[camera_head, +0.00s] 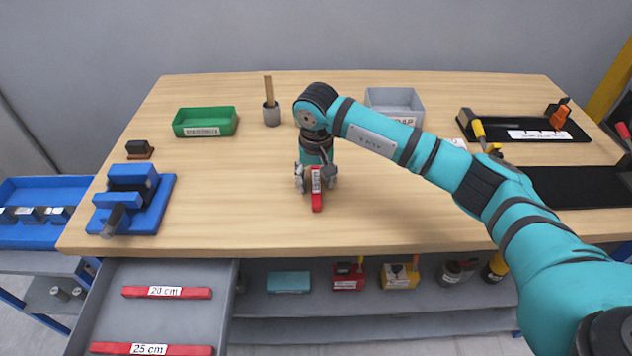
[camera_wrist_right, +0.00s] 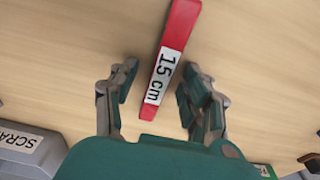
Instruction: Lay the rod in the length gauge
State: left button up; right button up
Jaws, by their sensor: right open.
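A red bar labelled "15 cm" (camera_head: 317,201), the thing here that looks like a length gauge, lies on the table. It also shows in the right wrist view (camera_wrist_right: 178,35). My right gripper (camera_head: 316,188) points down over it, open, with one finger on each side of the bar. The wrist view shows gaps between the fingers (camera_wrist_right: 158,88) and the bar. A wooden rod (camera_head: 268,89) stands upright in a grey cup (camera_head: 271,115) behind the gripper, to the left. My left gripper is out of view.
An open drawer (camera_head: 230,285) at front left holds red bars labelled "20 cm" (camera_head: 180,292) and "25 cm" (camera_head: 115,349). A blue vise (camera_head: 152,215), green bin (camera_head: 210,120), grey scrap bin (camera_head: 388,97) and black trays (camera_head: 575,187) stand around. The table's front middle is clear.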

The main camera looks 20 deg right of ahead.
jog(key=shift+r, duration=0.1)
grip_shut()
dwell(0.3)
